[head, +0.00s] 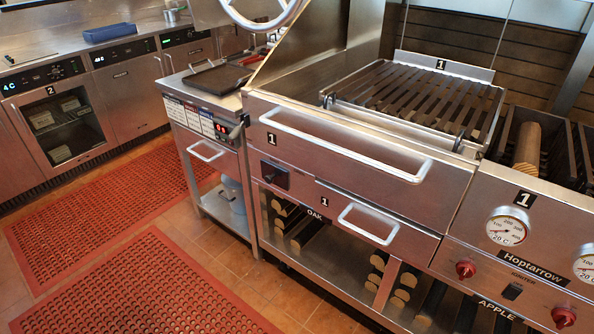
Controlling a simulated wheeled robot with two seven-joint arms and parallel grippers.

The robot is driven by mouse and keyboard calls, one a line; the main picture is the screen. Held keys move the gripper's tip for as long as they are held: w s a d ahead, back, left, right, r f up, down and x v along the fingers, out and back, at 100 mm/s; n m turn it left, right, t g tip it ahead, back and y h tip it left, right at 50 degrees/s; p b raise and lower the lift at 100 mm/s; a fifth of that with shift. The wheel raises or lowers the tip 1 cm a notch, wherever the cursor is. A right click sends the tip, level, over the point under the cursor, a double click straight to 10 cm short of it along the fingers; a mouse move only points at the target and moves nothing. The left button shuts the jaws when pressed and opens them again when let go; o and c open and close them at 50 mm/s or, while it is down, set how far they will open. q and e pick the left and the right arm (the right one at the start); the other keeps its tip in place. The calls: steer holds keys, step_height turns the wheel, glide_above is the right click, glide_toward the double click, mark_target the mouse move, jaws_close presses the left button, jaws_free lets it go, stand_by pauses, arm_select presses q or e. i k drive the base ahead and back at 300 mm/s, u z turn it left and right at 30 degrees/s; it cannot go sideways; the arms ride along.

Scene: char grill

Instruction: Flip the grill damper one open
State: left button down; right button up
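The char grill's steel front (350,165) fills the middle and right of the head view. A small black control (275,176) sits on its left front, below a label marked 1 (271,139). It looks like the damper, but I cannot tell its setting. A long bar handle (345,145) runs across the upper front. A shorter handle (368,223) is on the drawer below, beside another label 1. Neither of my grippers is in view.
A slatted grate (415,95) lies on top, with a wood log (527,148) to its right. Gauges (507,227) and red knobs (466,269) are at right. Logs lie on the lower shelf. Red mats (150,285) cover the floor at left, which is clear.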

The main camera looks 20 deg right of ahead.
mark_target(271, 173)
steer(key=z, duration=0.95)
steer(key=i, duration=1.05)
steer(key=z, duration=0.3)
